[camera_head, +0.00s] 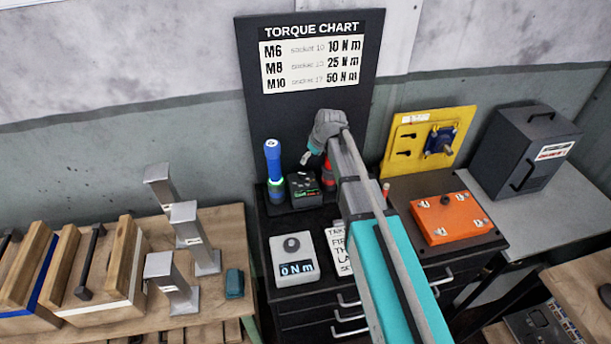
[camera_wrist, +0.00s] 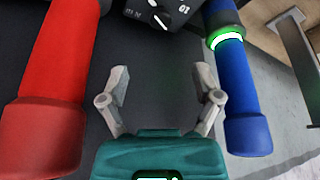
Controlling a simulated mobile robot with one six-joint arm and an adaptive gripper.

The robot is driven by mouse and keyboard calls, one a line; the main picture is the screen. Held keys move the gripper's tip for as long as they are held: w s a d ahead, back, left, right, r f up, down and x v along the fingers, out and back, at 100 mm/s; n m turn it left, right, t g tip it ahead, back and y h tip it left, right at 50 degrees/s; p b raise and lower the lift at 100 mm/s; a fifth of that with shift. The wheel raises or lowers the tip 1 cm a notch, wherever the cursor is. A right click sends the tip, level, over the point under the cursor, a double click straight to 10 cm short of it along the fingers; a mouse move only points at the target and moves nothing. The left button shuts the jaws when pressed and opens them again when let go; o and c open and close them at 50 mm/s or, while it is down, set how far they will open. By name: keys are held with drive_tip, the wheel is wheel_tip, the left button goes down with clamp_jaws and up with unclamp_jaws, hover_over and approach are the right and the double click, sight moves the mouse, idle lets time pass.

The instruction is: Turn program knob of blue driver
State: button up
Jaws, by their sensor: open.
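The blue driver (camera_head: 273,162) stands upright on the dark cabinet top, with a lit green ring low on its body. In the wrist view the blue driver (camera_wrist: 238,95) is at the right, and its green ring shows near the top. I cannot make out a program knob on it. My gripper (camera_wrist: 160,88) is open and empty, its fingers apart between the blue driver and the red driver (camera_wrist: 52,80). In the head view my gripper (camera_head: 306,157) is above and right of a black box (camera_head: 303,189), and my arm partly hides the red driver (camera_head: 328,173).
The black box shows a dial with a white pointer (camera_wrist: 158,17) in the wrist view. A grey 0 Nm meter (camera_head: 294,258) stands in front. A torque chart board (camera_head: 290,120) rises behind. An orange box (camera_head: 446,218) and yellow panel (camera_head: 408,140) are to the right.

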sight(302, 173)
drive_tip(key=shift+b+x, duration=4.8)
drive_tip(key=shift+x, duration=0.7)
drive_tip(key=c, duration=1)
drive_tip(key=shift+d, duration=0.25)
clamp_jaws()
drive_tip(key=shift+a, duration=0.2)
drive_tip(key=shift+r, duration=0.1)
drive_tip(key=shift+w+a+m, duration=0.1)
drive_tip(key=shift+m, duration=0.2)
